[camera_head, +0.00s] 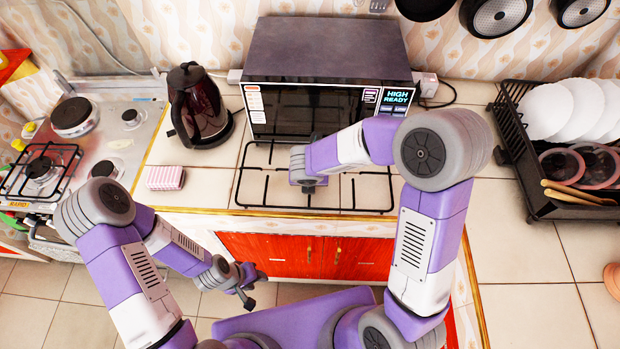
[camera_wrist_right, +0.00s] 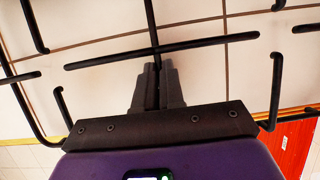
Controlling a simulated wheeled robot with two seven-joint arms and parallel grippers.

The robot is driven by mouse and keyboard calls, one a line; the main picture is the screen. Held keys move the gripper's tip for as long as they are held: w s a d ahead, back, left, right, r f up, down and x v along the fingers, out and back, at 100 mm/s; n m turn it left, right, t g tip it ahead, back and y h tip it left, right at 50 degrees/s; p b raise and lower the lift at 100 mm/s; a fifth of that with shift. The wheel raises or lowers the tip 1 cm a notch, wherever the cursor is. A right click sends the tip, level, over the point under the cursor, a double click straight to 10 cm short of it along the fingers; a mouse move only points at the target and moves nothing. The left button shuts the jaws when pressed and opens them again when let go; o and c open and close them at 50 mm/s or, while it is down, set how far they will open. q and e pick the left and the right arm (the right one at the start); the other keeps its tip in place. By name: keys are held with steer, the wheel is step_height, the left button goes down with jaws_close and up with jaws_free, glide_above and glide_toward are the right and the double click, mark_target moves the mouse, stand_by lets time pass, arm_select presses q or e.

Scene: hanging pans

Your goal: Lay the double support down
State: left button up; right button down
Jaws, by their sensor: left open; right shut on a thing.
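The double support, a black wire grate (camera_head: 270,207), is over the tiled counter in front of the microwave. It looks level, but I cannot tell whether its feet touch the tiles. My right gripper (camera_head: 308,186) is at the middle of the grate, partly hidden by its own wrist. In the right wrist view its fingers (camera_wrist_right: 158,82) are shut on a middle bar of the grate (camera_wrist_right: 110,58), with prongs on both sides. My left gripper (camera_head: 247,286) is open and empty, low in front of the red cabinet, away from the grate.
A dark microwave (camera_head: 325,50) stands behind the grate. A kettle (camera_head: 198,105) and a pink striped sponge (camera_head: 165,178) are to the left. A stove (camera_head: 125,125) is at far left. A dish rack (camera_head: 535,205) with plates is at right. Bare counter lies before the rack.

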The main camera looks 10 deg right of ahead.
steer(key=shift+f, duration=0.35)
steer(key=c, duration=1.2)
jaws_free()
steer(key=shift+o, duration=0.2)
steer(key=p+v, duration=0.2)
steer(key=v, duration=0.5)
steer(key=shift+s+a+r, duration=0.1)
steer(key=shift+s+r, duration=0.05)
steer(key=shift+r, duration=0.1)
